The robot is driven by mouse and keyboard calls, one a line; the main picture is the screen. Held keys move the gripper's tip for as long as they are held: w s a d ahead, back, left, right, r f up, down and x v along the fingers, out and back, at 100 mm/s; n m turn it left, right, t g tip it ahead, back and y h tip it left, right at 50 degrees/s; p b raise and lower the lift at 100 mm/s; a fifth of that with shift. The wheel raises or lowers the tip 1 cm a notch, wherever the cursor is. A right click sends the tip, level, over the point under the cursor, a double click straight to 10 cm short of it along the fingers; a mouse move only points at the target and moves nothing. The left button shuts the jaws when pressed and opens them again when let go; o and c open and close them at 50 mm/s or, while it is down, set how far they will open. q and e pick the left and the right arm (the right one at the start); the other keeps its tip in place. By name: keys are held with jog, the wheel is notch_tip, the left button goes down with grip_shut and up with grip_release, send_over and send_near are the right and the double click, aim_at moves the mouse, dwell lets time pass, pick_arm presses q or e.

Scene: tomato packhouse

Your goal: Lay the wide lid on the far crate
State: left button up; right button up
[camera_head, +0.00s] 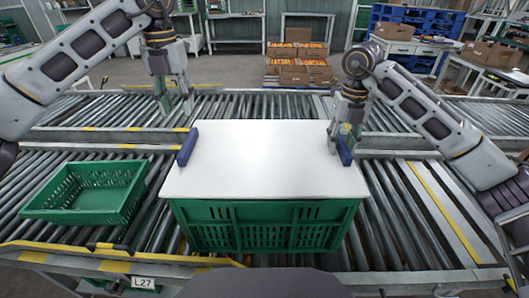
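The wide white lid (262,160) lies flat over a large green crate (262,226) in the middle of the roller conveyors. The crate's slotted front wall shows under the lid's near edge; its inside is hidden. A blue handle (187,147) stands at the lid's left edge and another blue handle (343,150) at its right edge. My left gripper (174,108) is beyond the left handle, with its fingers apart and nothing visible between them. My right gripper (343,138) is at the far part of the right handle; whether its fingers clamp it is unclear.
A smaller open green crate (82,211) sits empty on the rollers at left. Yellow-marked conveyor rails (100,147) cross the scene. A label L27 (143,283) is at the near edge. Boxes of produce (300,62) stand on the floor behind. Rollers right of the lid are clear.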

jog(key=shift+r, duration=0.15)
notch_tip(320, 180, up, 12)
dwell(1.7)
dwell(0.5)
notch_tip(320, 180, up, 21)
jog(key=p, duration=2.1)
jog(key=shift+r+p, duration=0.35)
jog(key=shift+p, duration=0.2)
